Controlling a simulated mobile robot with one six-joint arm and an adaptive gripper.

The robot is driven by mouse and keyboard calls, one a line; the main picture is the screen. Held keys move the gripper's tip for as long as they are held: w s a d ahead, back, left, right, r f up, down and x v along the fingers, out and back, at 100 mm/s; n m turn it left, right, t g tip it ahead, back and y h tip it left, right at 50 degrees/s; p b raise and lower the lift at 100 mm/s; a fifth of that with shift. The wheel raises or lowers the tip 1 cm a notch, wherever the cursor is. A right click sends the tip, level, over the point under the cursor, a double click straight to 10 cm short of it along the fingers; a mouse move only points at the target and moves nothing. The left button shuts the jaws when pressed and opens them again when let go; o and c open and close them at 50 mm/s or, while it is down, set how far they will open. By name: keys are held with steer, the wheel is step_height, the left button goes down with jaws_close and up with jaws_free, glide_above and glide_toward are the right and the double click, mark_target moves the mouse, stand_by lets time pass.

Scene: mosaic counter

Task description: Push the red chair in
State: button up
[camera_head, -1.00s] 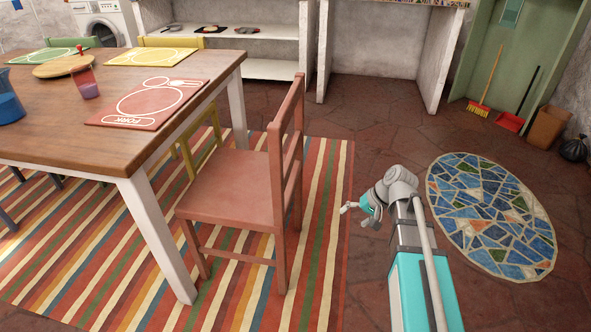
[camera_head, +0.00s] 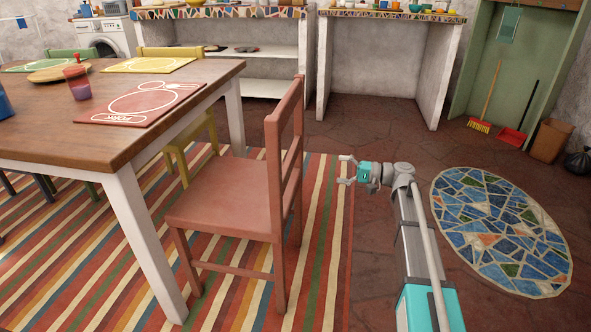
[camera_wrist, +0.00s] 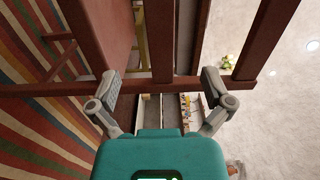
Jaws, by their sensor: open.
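The red chair (camera_head: 228,195) stands on the striped rug at the table's near right end, its seat facing the wooden table (camera_head: 110,120) and its backrest on the right. The front of its seat is close to the table's white leg. My gripper (camera_head: 345,169) is open and empty, a little to the right of the backrest, pointing at it. In the wrist view my gripper (camera_wrist: 160,88) has its fingers spread, with the slats and a rail of the chair's back (camera_wrist: 162,50) spanning the view ahead. I cannot tell whether the fingertips touch the chair.
A yellow chair (camera_head: 190,150) and a green chair (camera_head: 72,56) stand at the table. A red placemat (camera_head: 140,104) lies at the red chair's side. A round mosaic (camera_head: 500,230) is set in the floor at right. A broom (camera_head: 486,100) leans at the back.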

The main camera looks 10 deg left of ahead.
mark_target(292, 166)
steer(key=shift+a, duration=0.15)
steer(key=a, duration=1.6)
steer(key=shift+w, duration=0.25)
steer(key=c, duration=1.3)
steer(key=shift+o, duration=0.2)
steer(key=shift+f, duration=0.2)
steer(key=shift+s, duration=0.1)
